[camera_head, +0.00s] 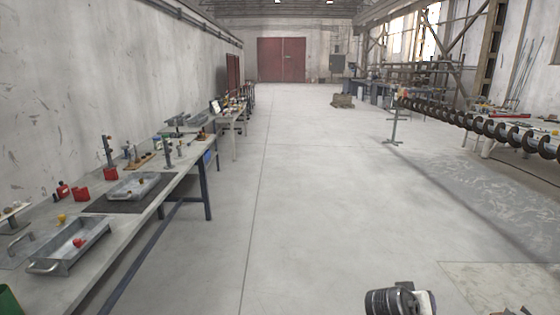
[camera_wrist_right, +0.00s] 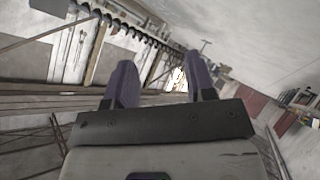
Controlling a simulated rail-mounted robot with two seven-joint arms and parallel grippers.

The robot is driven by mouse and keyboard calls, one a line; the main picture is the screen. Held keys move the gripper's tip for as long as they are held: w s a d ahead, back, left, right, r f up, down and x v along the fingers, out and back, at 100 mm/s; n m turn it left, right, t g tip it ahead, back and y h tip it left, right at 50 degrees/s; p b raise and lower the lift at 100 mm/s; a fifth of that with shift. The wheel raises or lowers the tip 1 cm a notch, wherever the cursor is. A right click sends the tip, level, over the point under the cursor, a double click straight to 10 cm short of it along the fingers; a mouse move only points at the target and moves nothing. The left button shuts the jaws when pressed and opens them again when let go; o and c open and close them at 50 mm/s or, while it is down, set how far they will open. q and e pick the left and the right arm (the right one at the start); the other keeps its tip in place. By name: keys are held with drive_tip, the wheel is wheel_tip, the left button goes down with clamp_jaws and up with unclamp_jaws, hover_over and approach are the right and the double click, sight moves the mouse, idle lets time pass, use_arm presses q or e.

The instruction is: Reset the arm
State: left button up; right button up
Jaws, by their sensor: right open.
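The task names my arm, and only a small part of an arm, dark and rounded, shows at the bottom right edge of the head view. In the right wrist view my right gripper (camera_wrist_right: 160,63) is open. Its two purple-grey fingers are apart with nothing between them. The wrist view is strongly tilted and looks out over the hall, with no object close to the fingers. My left gripper is in neither view.
A long workbench (camera_head: 185,182) with metal trays, red containers and small parts runs along the left wall. A long auger (camera_head: 484,124) lies on stands at the right, and also shows in the wrist view (camera_wrist_right: 131,30). The middle floor (camera_head: 300,180) is clear up to red doors (camera_head: 281,60).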

drive_tip(key=s+a+f+n+t+y, duration=0.2)
drive_tip(key=s+a+n+y, duration=0.1)
drive_tip(key=s+a+y, duration=0.4)
drive_tip(key=s+a+f+n+t+y, duration=0.15)
drive_tip(key=s+a, duration=0.25)
drive_tip(key=s, duration=0.5)
drive_tip(key=s+f+g+y+p, duration=0.1)
drive_tip(key=s+f+g, duration=0.1)
drive_tip(key=s+f, duration=0.55)
drive_tip(key=s+f+n+g, duration=0.15)
drive_tip(key=s+f, duration=0.25)
drive_tip(key=s, duration=0.6)
drive_tip(key=s+f+g+y+p, duration=0.1)
drive_tip(key=s+f+g, duration=0.2)
drive_tip(key=s+f, duration=0.45)
wheel_tip(320, 180, up, 39)
drive_tip(key=p, duration=3.8)
drive_tip(key=shift+s+a+r+t, duration=0.2)
drive_tip(key=shift+s+a+t, duration=0.1)
drive_tip(key=shift+s+a, duration=0.1)
